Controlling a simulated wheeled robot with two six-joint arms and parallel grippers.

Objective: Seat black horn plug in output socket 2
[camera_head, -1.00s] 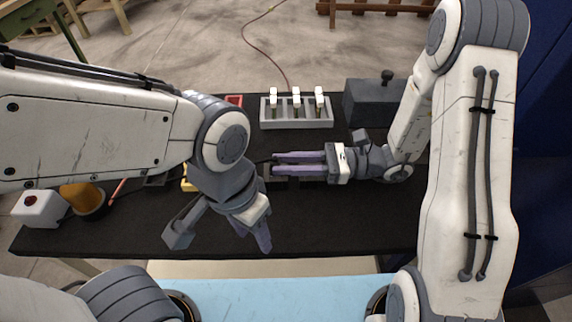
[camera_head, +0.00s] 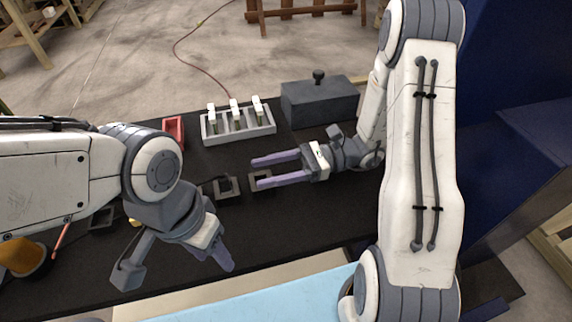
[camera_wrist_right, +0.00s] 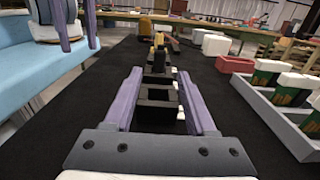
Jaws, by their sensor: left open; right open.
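My right gripper (camera_head: 257,173) is open and points left across the black table; in the right wrist view its purple fingers (camera_wrist_right: 160,74) have a gap between them. A dark square socket (camera_head: 262,183) lies by its fingertips and looks empty; it shows between the fingers in the wrist view (camera_wrist_right: 158,97). Left of it, another socket (camera_head: 225,193) has a small black plug (camera_head: 224,182) in or on it, apart from my fingers. I cannot read socket numbers or tell how deep the plug sits. My left gripper (camera_head: 176,270) is open and empty at the table's front left.
A grey rack (camera_head: 240,134) holds several white-topped pieces. A dark box with a knob (camera_head: 319,103) stands right of it, a red tray (camera_head: 174,131) left of it. Another dark socket (camera_head: 102,217) lies further left. A light blue surface (camera_head: 260,300) lies in front.

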